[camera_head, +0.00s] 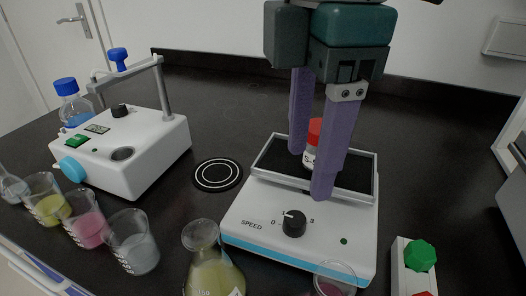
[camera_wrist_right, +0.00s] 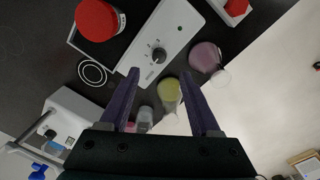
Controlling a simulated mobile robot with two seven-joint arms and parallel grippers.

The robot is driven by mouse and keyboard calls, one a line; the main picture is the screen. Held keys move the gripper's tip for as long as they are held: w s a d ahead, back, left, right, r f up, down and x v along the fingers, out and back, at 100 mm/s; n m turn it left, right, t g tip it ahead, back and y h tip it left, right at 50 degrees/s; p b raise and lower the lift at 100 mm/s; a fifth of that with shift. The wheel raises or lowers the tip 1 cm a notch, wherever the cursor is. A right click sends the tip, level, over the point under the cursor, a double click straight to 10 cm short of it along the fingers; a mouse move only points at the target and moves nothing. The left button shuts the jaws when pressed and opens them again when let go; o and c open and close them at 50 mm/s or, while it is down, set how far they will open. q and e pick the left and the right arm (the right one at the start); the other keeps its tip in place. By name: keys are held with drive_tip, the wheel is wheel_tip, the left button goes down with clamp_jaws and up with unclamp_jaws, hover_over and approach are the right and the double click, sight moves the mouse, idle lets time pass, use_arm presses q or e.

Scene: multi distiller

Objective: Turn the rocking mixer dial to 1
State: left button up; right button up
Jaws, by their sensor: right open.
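The rocking mixer (camera_head: 255,212) is a white box with a blue stripe and a dark framed platform on top. A white pointer shows at the dial's upper left; the exact setting is hard to read. My right gripper (camera_head: 310,172) is open, its two purple fingers pointing down over the platform, behind and above the dial. In the right wrist view the dial (camera_wrist_right: 158,55) lies just beyond the open fingertips (camera_wrist_right: 160,75), not between them. My left gripper is not in view.
A red-capped bottle (camera_head: 314,139) stands on the platform behind the fingers. Another white device (camera_head: 150,150) is left. A green-knobbed box (camera_head: 420,256) is right. Black bench is clear behind.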

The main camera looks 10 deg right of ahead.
sight(296, 218)
drive_tip(key=f, duration=0.3)
drive_tip(key=f+b, duration=0.1)
drive_tip(key=f, duration=0.5)
drive_tip(key=shift+w+a, duration=0.15)
drive_tip(key=shift+w, duration=0.1)
clamp_jaws()
